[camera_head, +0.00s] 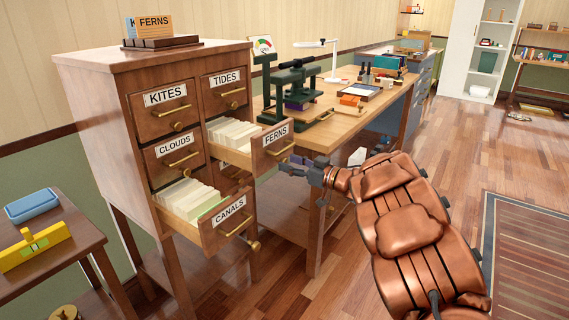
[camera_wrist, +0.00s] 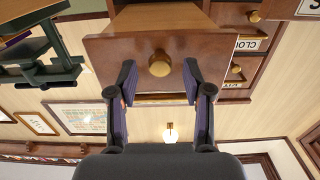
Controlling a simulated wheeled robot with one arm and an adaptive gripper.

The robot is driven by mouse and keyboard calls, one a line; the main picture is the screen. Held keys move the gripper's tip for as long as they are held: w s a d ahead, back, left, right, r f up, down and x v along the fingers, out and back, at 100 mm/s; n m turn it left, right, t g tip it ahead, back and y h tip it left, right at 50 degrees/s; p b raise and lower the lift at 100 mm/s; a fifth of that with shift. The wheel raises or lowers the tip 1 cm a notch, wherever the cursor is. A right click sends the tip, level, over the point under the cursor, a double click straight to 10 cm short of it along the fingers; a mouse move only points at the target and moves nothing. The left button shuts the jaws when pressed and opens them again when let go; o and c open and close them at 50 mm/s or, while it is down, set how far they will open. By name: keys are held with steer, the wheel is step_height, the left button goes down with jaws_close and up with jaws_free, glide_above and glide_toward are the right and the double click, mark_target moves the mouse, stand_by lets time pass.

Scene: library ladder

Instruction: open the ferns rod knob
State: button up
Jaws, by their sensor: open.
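The FERNS drawer (camera_head: 272,140) is pulled out from the right column of the wooden card cabinet, with a brass pull under its label. Its round brass rod knob (camera_wrist: 160,63) shows in the wrist view, which looks inverted, on the brown drawer front (camera_wrist: 110,50). My gripper (camera_head: 292,168) is at the lower part of this drawer front in the head view, where the knob is hidden. In the wrist view my gripper's two fingers (camera_wrist: 160,78) are open, one on each side of the knob, with a visible gap to both.
The CANALS drawer (camera_head: 225,220) stands open below, with cards inside. The KITES (camera_head: 160,107), CLOUDS (camera_head: 174,155) and TIDES (camera_head: 226,88) drawers are shut. A wooden desk (camera_head: 335,125) with a green press (camera_head: 290,85) stands close behind. Open floor (camera_head: 450,140) lies to the right.

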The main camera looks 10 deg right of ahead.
steer(key=shift+x, duration=1.4)
jaws_close()
steer(key=shift+s, duration=0.1)
